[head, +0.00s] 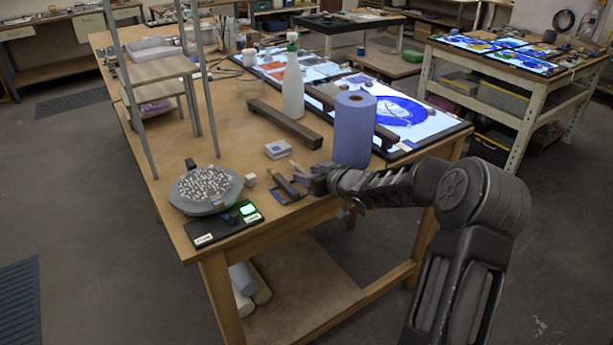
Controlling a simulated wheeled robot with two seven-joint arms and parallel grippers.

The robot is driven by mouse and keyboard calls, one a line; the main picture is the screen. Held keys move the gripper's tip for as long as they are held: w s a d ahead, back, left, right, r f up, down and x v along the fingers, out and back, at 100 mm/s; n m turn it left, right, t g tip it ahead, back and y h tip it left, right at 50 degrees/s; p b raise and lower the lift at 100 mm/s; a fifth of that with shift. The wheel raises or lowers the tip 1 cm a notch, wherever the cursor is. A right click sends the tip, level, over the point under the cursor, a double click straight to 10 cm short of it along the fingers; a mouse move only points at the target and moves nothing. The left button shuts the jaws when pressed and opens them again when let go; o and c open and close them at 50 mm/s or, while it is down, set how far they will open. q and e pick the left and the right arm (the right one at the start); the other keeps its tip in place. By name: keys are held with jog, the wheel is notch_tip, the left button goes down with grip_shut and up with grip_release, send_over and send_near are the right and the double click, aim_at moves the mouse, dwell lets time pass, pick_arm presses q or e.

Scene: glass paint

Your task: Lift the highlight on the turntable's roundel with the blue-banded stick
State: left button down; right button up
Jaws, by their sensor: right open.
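My right gripper (303,180) reaches in from the right, low over the near end of the wooden bench (232,237). It is open, with nothing seen between its fingers. Small dark tools (286,187) lie on the bench at its tips; I cannot make out a blue band on any. A round grey dish (206,190) with a speckled black-and-white filling stands to the left of the gripper. A blue round painted piece (398,110) lies on a lit panel behind the gripper; I cannot tell which is the turntable's roundel. My left gripper is out of view.
A blue paper roll (354,128) stands close behind my right gripper. A white bottle (293,85) and a dark wooden bridge (284,122) are farther back. A black pad (224,226) with a green lit spot lies at the near edge. A shelf rack (165,70) rises at left.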

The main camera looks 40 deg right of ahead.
jog(key=shift+c, duration=0.5)
grip_shut()
dwell(0.3)
jog(key=shift+r, duration=0.1)
